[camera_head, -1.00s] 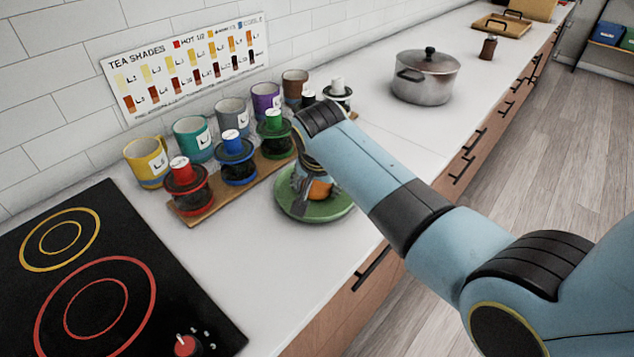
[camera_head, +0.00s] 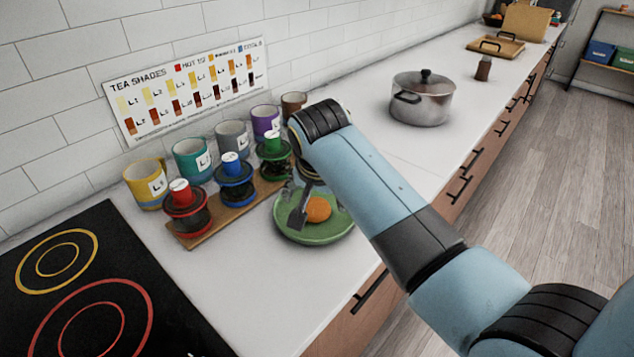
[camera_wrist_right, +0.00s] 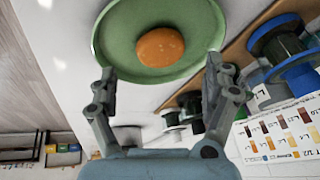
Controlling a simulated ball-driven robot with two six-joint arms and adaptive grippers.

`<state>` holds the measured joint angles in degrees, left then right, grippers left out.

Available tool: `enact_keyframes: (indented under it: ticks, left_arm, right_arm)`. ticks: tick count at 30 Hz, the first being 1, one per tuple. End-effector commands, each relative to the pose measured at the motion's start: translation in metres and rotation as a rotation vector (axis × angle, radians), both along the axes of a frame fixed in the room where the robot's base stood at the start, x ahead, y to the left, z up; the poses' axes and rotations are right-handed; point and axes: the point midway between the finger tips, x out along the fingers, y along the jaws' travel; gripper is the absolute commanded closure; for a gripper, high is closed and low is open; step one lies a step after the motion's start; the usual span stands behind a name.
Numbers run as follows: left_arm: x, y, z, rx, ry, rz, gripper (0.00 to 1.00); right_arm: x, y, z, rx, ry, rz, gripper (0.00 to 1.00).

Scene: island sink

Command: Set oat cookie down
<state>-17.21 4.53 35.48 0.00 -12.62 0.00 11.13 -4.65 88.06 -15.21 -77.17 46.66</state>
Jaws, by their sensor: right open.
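The oat cookie (camera_head: 318,209) is a round orange-brown disc lying on a green plate (camera_head: 325,232) on the counter. In the right wrist view the cookie (camera_wrist_right: 160,47) lies on the plate (camera_wrist_right: 207,22), clear of both fingers. My right gripper (camera_head: 296,212) is over the plate, on the left side of the cookie in the head view, and partly hidden by its own arm. The right wrist view shows its two fingers (camera_wrist_right: 160,82) spread wide with nothing between them. My left gripper is out of view.
A wooden rack (camera_head: 222,212) with red, blue and green lidded jars stands left of the plate. Coloured mugs (camera_head: 192,160) line the wall behind. A black cooktop (camera_head: 90,290) is at front left. A steel pot (camera_head: 423,97) stands farther back, with free counter around it.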

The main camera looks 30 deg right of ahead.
Motion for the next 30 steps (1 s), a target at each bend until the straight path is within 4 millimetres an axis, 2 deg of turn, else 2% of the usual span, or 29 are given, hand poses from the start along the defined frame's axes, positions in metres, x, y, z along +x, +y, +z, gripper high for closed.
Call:
enact_keyframes:
  ticks: [1, 6, 12, 28, 30]
  left_arm:
    - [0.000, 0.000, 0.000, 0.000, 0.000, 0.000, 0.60]
    - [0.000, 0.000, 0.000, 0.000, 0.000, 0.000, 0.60]
    - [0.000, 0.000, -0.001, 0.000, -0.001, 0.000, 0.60]
    - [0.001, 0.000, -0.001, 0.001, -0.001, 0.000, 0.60]
    - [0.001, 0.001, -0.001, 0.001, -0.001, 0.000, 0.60]
  right_arm:
    - [-0.004, 0.002, 0.011, 0.002, -0.005, -0.001, 0.16]
    - [-0.017, 0.009, 0.042, 0.002, -0.003, 0.000, 0.16]
    - [-0.025, 0.012, 0.060, -0.001, -0.001, 0.000, 0.16]
    - [-0.026, 0.012, 0.062, -0.002, 0.002, 0.000, 0.16]
    - [-0.032, 0.009, 0.059, -0.006, 0.007, 0.011, 0.16]
